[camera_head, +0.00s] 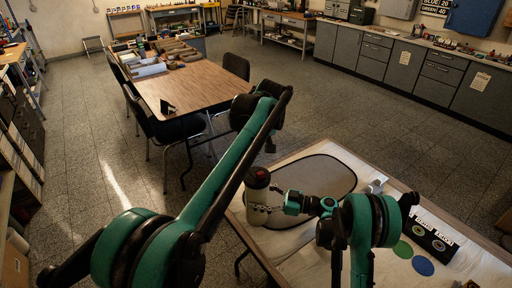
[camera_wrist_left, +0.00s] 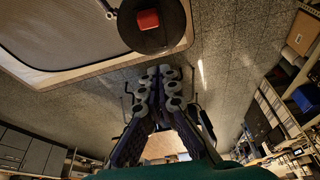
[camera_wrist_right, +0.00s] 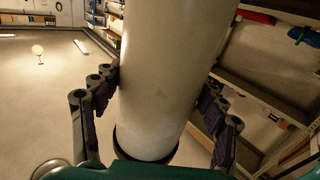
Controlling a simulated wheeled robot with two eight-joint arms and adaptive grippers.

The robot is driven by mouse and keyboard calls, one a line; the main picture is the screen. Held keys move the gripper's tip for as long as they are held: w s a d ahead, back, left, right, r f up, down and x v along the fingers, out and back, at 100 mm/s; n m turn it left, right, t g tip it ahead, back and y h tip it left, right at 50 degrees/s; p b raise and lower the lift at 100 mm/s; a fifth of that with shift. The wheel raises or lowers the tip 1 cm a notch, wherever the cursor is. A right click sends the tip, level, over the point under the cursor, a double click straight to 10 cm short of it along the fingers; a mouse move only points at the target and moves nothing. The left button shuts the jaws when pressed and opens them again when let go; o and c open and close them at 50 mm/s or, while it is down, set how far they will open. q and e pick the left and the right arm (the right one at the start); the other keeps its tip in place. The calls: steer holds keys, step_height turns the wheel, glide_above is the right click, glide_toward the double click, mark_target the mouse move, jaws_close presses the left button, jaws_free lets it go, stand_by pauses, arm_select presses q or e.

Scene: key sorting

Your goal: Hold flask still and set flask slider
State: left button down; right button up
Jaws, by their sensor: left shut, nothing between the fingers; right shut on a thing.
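The flask (camera_head: 257,196) has a cream body and a black lid, and stands upright at the table's left part. My right gripper (camera_head: 283,206) is shut around the flask body from the right. In the right wrist view the cream body (camera_wrist_right: 155,75) lies between its two fingers. My left gripper (camera_wrist_left: 168,74) is shut and empty, its fingertips close to the lid but apart from it. In the head view the left fingers are mostly hidden by my left arm.
The table (camera_head: 300,262) carries a dark grey mat (camera_head: 325,176), a green disc (camera_head: 403,249), a blue disc (camera_head: 423,266) and a black panel with round dials (camera_head: 433,236). A brown table (camera_head: 210,88) with boxes stands further back. Open floor lies to the left.

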mark_target(255, 171)
arm_select(q)
steer(key=x, duration=0.4)
steer(key=s+d, duration=0.1)
steer(key=s, duration=0.1)
steer(key=shift+s+d, duration=0.55)
steer(key=shift+s, duration=0.1)
steer(key=s+d, duration=0.2)
steer(key=s, duration=0.1)
steer(key=s+d, duration=0.1)
steer(key=s, duration=0.1)
